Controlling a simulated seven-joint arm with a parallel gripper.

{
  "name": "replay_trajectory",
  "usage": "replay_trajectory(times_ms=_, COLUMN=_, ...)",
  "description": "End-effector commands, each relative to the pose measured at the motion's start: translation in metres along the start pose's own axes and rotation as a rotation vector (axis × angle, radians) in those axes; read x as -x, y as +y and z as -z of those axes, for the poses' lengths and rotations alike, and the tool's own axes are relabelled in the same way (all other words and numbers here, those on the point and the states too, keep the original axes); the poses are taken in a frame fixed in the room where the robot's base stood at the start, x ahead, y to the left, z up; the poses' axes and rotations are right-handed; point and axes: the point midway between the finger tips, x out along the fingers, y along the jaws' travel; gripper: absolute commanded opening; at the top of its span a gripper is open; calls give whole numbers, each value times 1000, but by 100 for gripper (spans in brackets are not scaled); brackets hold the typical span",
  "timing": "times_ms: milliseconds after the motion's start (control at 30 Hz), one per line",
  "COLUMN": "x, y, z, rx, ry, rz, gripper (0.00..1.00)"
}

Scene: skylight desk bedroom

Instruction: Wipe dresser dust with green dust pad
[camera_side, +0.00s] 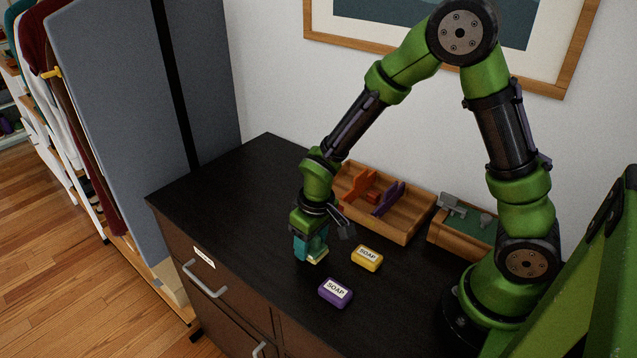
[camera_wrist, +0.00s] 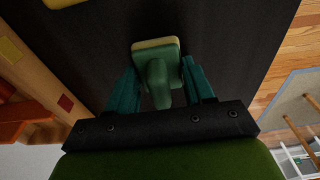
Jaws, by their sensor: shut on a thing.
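The pad has a green back and a pale yellowish edge. In the side view the pad (camera_side: 319,258) shows as a small pale edge beneath the fingers, the rest hidden. It is close to the dresser top; I cannot tell if it touches. I cannot make out any dust on the dark surface.
A wooden tray (camera_side: 413,234) with orange and purple things stands behind, beside another wooden box (camera_side: 451,242). The dresser's left part is clear.

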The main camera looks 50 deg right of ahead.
Motion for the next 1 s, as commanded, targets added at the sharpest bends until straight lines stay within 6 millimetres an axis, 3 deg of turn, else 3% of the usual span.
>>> replay_trajectory(times_ms=333, x=0, y=33, z=-1, rx=-5, ry=-1, rz=0, gripper=24)
replay_trajectory(times_ms=400, x=4, y=31, z=1, rx=-1, ry=1, rz=0, gripper=24)
replay_trajectory(times_ms=467, x=22, y=31, z=4, rx=0, ry=8, rz=1, gripper=24)
replay_trajectory(times_ms=1000, x=69, y=30, z=9, rx=-1, ry=3, rz=1, gripper=24)
